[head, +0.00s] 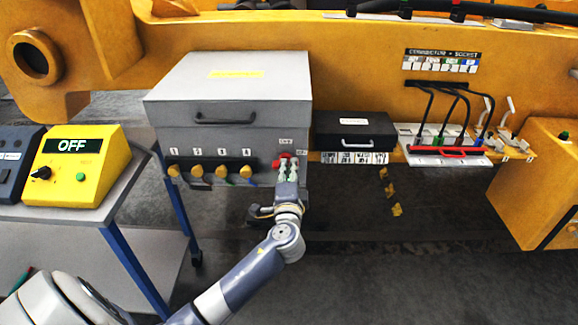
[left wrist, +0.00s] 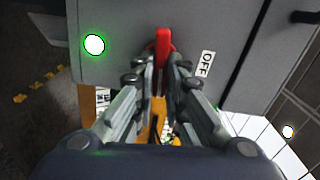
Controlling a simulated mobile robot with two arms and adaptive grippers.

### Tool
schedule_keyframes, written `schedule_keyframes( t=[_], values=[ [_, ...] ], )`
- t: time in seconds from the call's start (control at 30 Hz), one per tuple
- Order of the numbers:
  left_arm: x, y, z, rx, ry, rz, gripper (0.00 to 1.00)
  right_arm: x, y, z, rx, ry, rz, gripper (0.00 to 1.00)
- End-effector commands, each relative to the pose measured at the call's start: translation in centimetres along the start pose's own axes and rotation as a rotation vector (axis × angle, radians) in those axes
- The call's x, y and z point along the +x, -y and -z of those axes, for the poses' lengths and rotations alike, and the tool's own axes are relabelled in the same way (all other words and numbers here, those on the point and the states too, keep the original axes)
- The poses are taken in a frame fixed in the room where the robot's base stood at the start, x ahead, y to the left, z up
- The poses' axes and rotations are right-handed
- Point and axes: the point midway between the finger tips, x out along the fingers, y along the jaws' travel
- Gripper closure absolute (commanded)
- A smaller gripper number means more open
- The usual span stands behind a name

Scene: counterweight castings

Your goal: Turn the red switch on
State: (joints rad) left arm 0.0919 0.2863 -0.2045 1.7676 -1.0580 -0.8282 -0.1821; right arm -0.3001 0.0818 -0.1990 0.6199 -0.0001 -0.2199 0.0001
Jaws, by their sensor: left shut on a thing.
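The red switch (head: 285,157) is on the front of the grey box (head: 230,100), near its lower right corner. Small white labels sit above and to the right of it; the right one reads OFF in the left wrist view. My left gripper (head: 287,167) is at the switch from the front and below. In the left wrist view its fingers (left wrist: 163,75) are shut on the red switch handle (left wrist: 163,45), whose upper part shows beyond the fingertips. The fingers hide the rest of the handle. A lit green-rimmed lamp (left wrist: 94,45) shows left of the handle there. My right gripper is not in view.
Several yellow knobs (head: 221,172) line the box front left of the switch. A black case (head: 352,132) stands right of the box. A yellow unit showing OFF (head: 72,165) stands on a cart at left. A connector panel (head: 445,140) is at right.

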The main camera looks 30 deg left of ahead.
Motion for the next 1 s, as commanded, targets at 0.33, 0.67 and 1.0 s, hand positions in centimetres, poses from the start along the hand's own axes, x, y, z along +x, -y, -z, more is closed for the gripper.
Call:
schedule_keyframes(
  t=[0.33, 0.67, 1.0],
  values=[
    [-0.06, -0.27, 0.0, 0.119, 0.0, -0.004, 1.0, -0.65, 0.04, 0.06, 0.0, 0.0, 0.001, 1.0],
    [-0.07, -0.36, -0.01, 0.139, 0.0, -0.003, 1.0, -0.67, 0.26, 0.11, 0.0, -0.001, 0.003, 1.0],
    [-0.05, -0.33, -0.01, 0.138, 0.0, -0.003, 0.68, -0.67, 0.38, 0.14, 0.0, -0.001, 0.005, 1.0]
  ],
)
